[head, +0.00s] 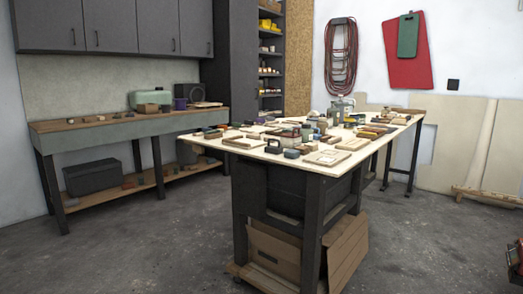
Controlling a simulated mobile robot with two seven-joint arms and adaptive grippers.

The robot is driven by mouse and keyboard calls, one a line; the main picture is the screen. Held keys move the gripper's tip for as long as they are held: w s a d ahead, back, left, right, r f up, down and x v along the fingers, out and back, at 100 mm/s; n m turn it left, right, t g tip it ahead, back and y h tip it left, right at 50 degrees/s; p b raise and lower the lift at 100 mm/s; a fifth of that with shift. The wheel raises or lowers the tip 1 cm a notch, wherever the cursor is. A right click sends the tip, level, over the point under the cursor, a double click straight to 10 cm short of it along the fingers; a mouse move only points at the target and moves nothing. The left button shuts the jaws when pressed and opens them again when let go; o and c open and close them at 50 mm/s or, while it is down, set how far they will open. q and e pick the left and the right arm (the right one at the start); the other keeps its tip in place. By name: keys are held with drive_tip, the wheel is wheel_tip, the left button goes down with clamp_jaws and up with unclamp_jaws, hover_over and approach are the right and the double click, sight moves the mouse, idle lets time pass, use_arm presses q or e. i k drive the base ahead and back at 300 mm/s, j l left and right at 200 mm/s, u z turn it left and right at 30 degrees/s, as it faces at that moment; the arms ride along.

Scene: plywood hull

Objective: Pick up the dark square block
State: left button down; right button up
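A small dark block (273,146) sits near the front edge of the plywood-topped table (262,155). A rounder dark blue piece (292,154) lies just to its right. Several other small dark pieces lie among the clutter, and at this size I cannot tell for sure which is the dark square block. Neither of my grippers shows in the head view.
A long workbench (95,126) with a green case (150,98) stands along the left wall. Boxes and boards (275,252) fill the space under the table. Grey floor (150,245) is open at the front left. A red and dark object (515,262) is cut off at the right edge.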

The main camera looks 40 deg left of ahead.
sight(304, 150)
drive_tip(key=i+l+u, duration=0.15)
drive_tip(key=u, duration=0.25)
drive_tip(key=i+l+u, duration=0.55)
drive_tip(key=u, duration=0.2)
